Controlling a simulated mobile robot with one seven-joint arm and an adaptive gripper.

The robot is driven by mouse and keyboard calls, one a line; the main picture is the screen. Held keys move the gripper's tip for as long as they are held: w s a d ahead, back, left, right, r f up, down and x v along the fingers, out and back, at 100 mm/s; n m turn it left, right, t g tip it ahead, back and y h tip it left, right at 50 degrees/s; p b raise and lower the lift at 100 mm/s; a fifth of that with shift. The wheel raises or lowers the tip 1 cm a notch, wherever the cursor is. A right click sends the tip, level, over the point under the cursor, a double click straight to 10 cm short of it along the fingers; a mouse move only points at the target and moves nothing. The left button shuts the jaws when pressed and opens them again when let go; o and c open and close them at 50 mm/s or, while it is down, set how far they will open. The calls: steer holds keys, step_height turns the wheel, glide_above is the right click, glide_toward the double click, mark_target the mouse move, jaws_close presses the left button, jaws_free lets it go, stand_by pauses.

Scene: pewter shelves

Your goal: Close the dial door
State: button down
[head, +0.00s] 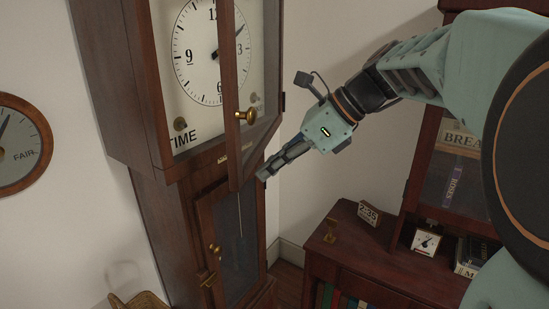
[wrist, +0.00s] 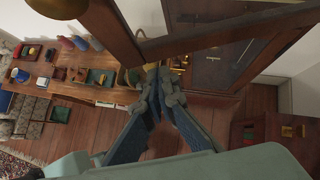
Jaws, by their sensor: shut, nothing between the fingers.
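The dial door (head: 229,75) of the tall wooden clock (head: 100,75) stands open, swung out from the clock face (head: 205,50). It has a wooden frame, a glass pane and a brass knob (head: 245,115). Its hinge side is at the right of the clock's hood. My gripper (head: 262,174) is shut and empty, just right of the door's lower part. In the wrist view my fingertips (wrist: 154,75) meet close below a wooden frame (wrist: 225,35) with glass, probably the dial door. I cannot tell whether they touch it.
Below the hood is a trunk door (head: 205,225) with a glass pane. A round barometer (head: 20,145) hangs on the left wall. A cabinet (head: 365,255) with a small clock (head: 427,242) and books stands at the right. Bare wall lies between clock and cabinet.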

steer(key=shift+w+a, duration=0.25)
steer(key=shift+a, duration=0.5)
steer(key=shift+w+a, duration=0.1)
steer(key=shift+a, duration=0.25)
steer(key=w+a+m+p, duration=0.1)
steer(key=a+p, duration=0.1)
steer(key=a, duration=0.2)
steer(key=w+a+m+t+p, duration=0.1)
steer(key=w+a+p, duration=0.1)
steer(key=a, duration=0.2)
steer(key=w+a+m+t+h+p, duration=0.1)
steer(key=w+a+p, duration=0.1)
steer(key=a, duration=0.2)
steer(key=shift+w+r, duration=0.15)
steer(key=shift+a+r, duration=0.1)
